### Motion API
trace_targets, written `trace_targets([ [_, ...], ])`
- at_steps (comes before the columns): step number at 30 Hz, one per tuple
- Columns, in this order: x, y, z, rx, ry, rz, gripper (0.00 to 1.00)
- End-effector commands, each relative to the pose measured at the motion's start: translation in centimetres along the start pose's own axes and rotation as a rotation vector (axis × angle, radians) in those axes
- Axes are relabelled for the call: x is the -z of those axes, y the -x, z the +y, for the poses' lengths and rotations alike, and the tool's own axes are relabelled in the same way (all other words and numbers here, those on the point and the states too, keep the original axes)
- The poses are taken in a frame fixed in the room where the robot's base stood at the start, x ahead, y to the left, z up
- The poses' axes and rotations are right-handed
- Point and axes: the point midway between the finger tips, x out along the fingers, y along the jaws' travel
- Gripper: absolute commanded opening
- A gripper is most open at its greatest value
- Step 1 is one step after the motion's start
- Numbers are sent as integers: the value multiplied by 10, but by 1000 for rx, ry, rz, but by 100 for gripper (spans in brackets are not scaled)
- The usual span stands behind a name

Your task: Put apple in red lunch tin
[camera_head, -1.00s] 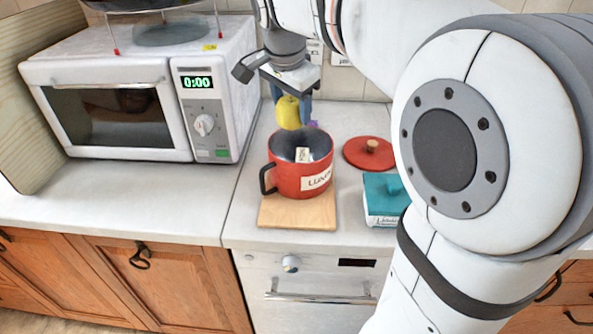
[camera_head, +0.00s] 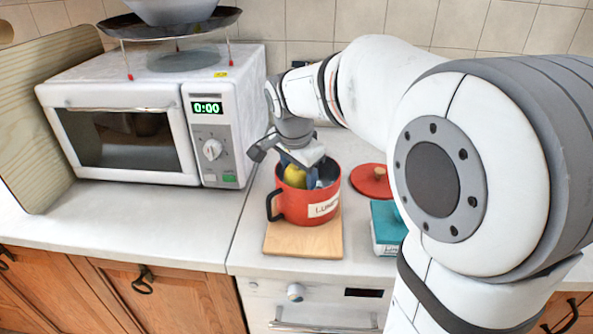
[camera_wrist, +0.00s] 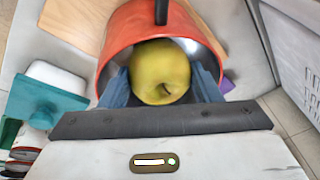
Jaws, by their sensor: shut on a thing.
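The yellow-green apple (camera_head: 295,176) is held between the blue fingers of my gripper (camera_head: 299,172). In the wrist view the apple (camera_wrist: 160,73) sits between the two fingertips (camera_wrist: 162,84), inside the mouth of the red lunch tin (camera_wrist: 116,40). In the head view the red tin (camera_head: 297,208), with a black handle and a white label, stands upright on a wooden board (camera_head: 303,239). The apple is at the level of the tin's rim, its lower part hidden by the front wall. I cannot tell whether it touches the bottom.
A red lid (camera_head: 371,181) with a wooden knob lies behind right of the tin. A teal-lidded box (camera_head: 388,228) stands to the right, partly hidden by my arm. A microwave (camera_head: 150,120) with a rack and bowl on top is at left. The counter between microwave and tin is clear.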

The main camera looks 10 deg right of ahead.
Motion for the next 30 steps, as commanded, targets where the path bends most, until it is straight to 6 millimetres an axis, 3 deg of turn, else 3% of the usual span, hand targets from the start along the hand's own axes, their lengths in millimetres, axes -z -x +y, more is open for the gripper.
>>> trace_targets([
  [3,-1,-5,0,0,1,0,32],
  [4,-1,-4,0,0,1,0,59],
  [11,-1,-3,0,0,1,0,78],
  [23,0,6,-1,2,2,0,79],
  [30,0,54,-2,5,2,1,79],
])
